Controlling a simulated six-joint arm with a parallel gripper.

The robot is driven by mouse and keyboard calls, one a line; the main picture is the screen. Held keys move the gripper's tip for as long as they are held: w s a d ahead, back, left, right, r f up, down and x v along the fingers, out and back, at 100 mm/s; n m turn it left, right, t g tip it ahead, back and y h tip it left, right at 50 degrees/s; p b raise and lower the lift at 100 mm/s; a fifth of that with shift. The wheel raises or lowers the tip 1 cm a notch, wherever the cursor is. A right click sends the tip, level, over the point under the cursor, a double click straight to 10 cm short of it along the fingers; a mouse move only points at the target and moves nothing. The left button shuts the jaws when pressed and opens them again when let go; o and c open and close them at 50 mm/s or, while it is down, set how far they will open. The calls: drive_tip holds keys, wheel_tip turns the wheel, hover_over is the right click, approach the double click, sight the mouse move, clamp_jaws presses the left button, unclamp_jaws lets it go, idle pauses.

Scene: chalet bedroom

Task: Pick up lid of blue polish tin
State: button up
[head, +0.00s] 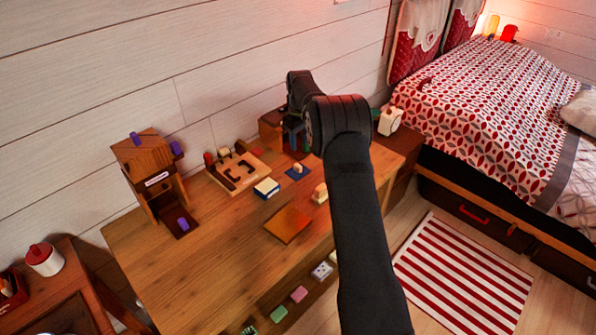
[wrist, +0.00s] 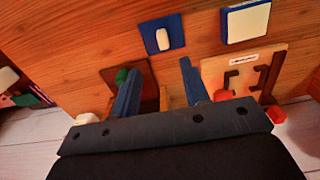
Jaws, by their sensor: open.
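I cannot pick out a blue polish tin or its lid for certain in either view. My gripper (wrist: 157,76) is open, its two blue fingers apart with nothing seen between them. It is above the back of the wooden desk (head: 170,255). A brown wooden box (head: 270,135) stands at the desk's back right; in the wrist view it shows behind the left finger, with green and red items (wrist: 122,75) in it. My arm and gripper hide part of this box and what is in it.
A small blue square with a cream piece (head: 297,171), a blue-and-cream block (head: 266,187), a wooden tray with dark walls (head: 238,168) and an orange-brown panel (head: 288,224) lie on the desk. A wooden tower (head: 150,165) stands at left. The desk's front left is clear.

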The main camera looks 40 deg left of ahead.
hover_over(299, 166)
drive_tip(key=f, duration=0.6)
drive_tip(key=shift+w+a, duration=0.15)
drive_tip(key=shift+w, duration=0.1)
drive_tip(key=f, duration=0.5)
drive_tip(key=shift+s, duration=0.2)
clamp_jaws()
